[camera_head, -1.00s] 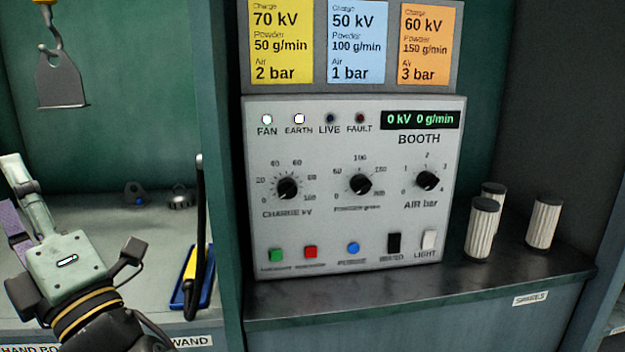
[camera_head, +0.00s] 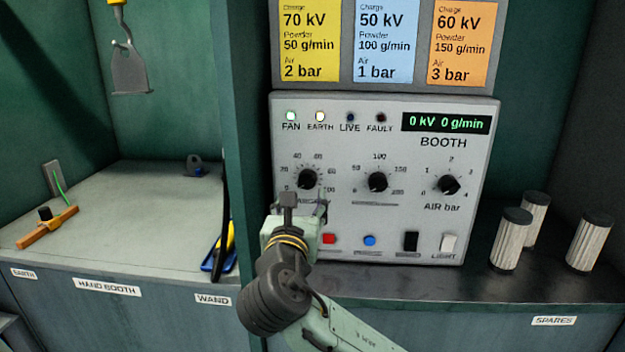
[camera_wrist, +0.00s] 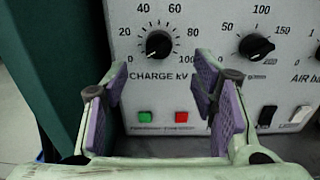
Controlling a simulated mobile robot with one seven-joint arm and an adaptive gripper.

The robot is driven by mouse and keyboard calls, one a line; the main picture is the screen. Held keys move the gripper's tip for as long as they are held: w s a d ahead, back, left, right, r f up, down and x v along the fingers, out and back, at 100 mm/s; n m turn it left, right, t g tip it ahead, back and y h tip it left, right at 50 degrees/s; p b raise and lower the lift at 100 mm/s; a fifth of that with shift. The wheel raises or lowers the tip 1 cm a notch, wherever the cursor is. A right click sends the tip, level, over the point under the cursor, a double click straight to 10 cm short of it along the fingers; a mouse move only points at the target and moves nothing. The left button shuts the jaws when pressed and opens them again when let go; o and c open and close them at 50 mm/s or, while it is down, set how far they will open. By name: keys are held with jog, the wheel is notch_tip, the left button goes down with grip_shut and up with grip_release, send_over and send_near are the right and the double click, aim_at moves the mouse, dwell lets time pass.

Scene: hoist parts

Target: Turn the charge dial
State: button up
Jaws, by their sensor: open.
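The charge dial (camera_head: 307,179) is a round black knob with a white pointer line, at the left of the panel's row of knobs. In the wrist view the charge dial (camera_wrist: 158,44) sits above the words CHARGE kV, its pointer toward the low end of the scale near 0. My gripper (camera_head: 304,205) is in front of the panel, just below the charge dial. In the wrist view my gripper (camera_wrist: 155,95) is open and empty, with purple pads apart, and the dial shows beyond and above the gap. They look apart.
The control panel (camera_head: 460,215) has a powder dial (camera_head: 377,182), an air dial (camera_head: 447,185), a red button (camera_head: 329,238), a blue button (camera_head: 369,240) and switches. Its display (camera_head: 446,123) reads 0 kV 0 g/min. Several filters (camera_head: 513,240) stand right. A divider post (camera_head: 240,130) is left.

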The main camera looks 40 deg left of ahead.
aim_at(306, 183)
jog(key=p+x, duration=0.2)
jog(key=x, duration=0.7)
jog(key=shift+w+a, duration=0.2)
jog(key=shift+a, duration=0.05)
jog(key=c, duration=1.1)
jog(key=shift+c, duration=0.2)
